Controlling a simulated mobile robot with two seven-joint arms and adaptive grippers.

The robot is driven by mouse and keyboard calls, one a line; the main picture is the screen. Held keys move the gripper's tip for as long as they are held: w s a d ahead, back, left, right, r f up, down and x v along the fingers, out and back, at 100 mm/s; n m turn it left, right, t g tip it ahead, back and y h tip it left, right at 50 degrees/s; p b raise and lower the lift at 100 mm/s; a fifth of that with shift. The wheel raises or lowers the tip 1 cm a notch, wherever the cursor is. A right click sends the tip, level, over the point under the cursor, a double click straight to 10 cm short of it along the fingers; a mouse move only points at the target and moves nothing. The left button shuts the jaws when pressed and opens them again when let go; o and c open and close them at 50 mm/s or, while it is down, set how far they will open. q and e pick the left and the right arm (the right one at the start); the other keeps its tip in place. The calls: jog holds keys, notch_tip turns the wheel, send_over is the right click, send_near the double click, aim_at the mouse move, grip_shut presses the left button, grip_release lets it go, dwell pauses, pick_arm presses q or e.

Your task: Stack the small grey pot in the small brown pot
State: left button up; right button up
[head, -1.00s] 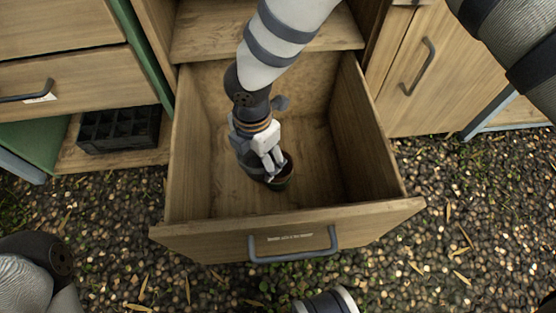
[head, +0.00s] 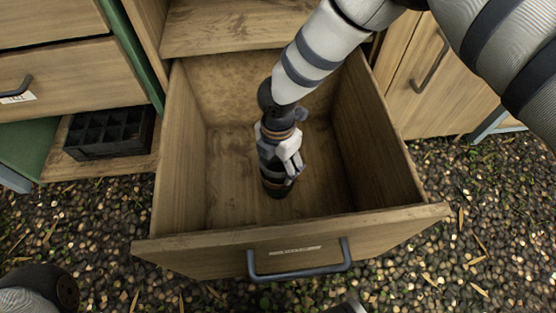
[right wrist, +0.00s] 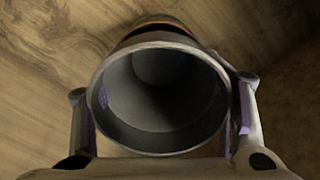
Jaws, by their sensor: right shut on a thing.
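My right gripper (head: 287,170) reaches down into the open drawer (head: 180,180). In the right wrist view, its two fingers (right wrist: 163,90) are shut on the small grey pot (right wrist: 108,125), one on each side. The grey pot's open mouth faces the camera and its inside is empty. Just beyond it shows a curved brownish rim with a green band, likely the small brown pot (right wrist: 162,27). I cannot tell whether the grey pot sits inside it or in front of it. In the head view a dark pot (head: 276,190) shows under the fingers, partly hidden.
The drawer's wooden walls stand close around my right arm, with bare floor (head: 320,190) to the right. Its front has a dark handle (head: 300,272). A black compartment tray (head: 110,135) sits on a shelf at left. Gravel ground lies in front.

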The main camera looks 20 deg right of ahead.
pick_arm(q)
jog(key=shift+s+f, duration=0.1)
pick_arm(e)
jog(key=shift+f, duration=0.35)
jog(key=o, duration=1.2)
jog(key=shift+s+f, duration=0.1)
jog(key=shift+r, duration=0.5)
pick_arm(q)
jog(key=r+p, duration=0.1)
jog(key=w+r+p, duration=0.1)
jog(key=p, duration=0.1)
jog(key=w+r+t+p, duration=0.1)
jog(key=shift+d+r, duration=0.1)
pick_arm(e)
notch_tip(320, 180, up, 12)
jog(key=shift+r, duration=0.2)
